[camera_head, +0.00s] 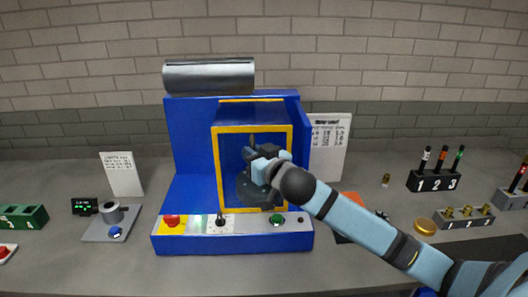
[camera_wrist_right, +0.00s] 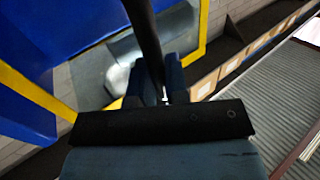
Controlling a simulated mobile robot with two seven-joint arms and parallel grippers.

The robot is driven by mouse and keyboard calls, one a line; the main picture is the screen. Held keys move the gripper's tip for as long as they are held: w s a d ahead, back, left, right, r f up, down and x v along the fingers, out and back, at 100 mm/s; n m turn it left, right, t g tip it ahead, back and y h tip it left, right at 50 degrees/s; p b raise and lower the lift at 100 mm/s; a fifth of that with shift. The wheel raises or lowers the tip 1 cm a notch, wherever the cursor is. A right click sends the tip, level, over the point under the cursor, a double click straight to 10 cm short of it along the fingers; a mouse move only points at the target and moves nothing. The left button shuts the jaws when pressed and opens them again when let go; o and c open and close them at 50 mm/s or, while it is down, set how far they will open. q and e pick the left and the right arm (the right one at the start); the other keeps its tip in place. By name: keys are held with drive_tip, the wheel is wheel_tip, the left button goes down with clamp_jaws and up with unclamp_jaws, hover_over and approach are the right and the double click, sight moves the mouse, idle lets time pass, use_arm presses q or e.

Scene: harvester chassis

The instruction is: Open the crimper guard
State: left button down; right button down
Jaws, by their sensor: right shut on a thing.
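The crimper (camera_head: 188,150) is a blue machine on the bench in the head view. Its guard (camera_head: 215,165) is a yellow-framed panel on the machine's front, and it looks closed there. My right gripper (camera_head: 251,152) is at the middle of the guard and hides part of it. In the right wrist view, the gripper (camera_wrist_right: 155,85) is shut around a dark upright bar (camera_wrist_right: 146,35), which looks like the guard's handle. The yellow frame (camera_wrist_right: 38,92) also shows there. My left gripper is not in view.
The front panel has a red button (camera_head: 172,221), a black knob (camera_head: 221,219) and a green button (camera_head: 277,220). A silver cylinder (camera_head: 208,76) lies on top. Sign cards stand on both sides. A numbered tool block (camera_head: 434,181) is at right. My right arm crosses the right front of the bench.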

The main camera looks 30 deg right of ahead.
drive_tip(key=w+a+p, duration=0.1)
drive_tip(key=w+a, duration=0.6)
drive_tip(key=a, duration=0.4)
drive_tip(key=shift+a, duration=0.4)
drive_tip(key=shift+w, duration=0.1)
drive_tip(key=c, duration=1.1)
unclamp_jaws()
drive_tip(key=shift+c, duration=0.2)
drive_tip(key=s+b, duration=0.2)
drive_tip(key=s, duration=1.1)
drive_tip(key=shift+s+d, duration=0.3)
drive_tip(key=shift+s, duration=0.1)
